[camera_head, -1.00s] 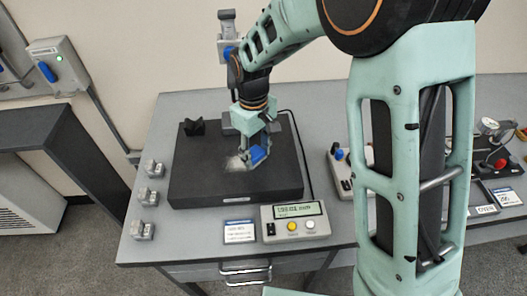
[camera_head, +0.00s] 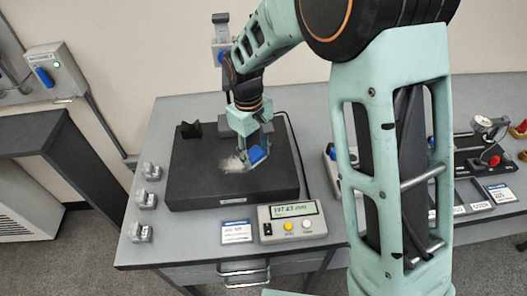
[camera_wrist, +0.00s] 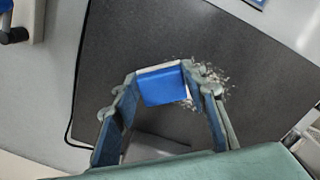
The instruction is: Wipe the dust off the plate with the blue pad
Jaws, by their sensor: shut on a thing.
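The blue pad (camera_head: 257,154) is held between the fingers of my gripper (camera_head: 252,150) over the dark plate (camera_head: 200,190). The pad also shows in the wrist view (camera_wrist: 162,86), between my two fingertips. A pale patch of dust (camera_head: 233,163) lies on the plate just left of the pad. In the wrist view the dust (camera_wrist: 212,84) shows as grey specks beside and partly behind one finger. The pad is close to the plate's surface; I cannot tell whether it touches.
A readout box (camera_head: 292,222) and a label card (camera_head: 236,232) stand in front of the plate. Several small metal blocks (camera_head: 146,201) line the left table edge. A black V-shaped block (camera_head: 190,130) sits on the plate's back left. A dial gauge fixture (camera_head: 487,150) is at right.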

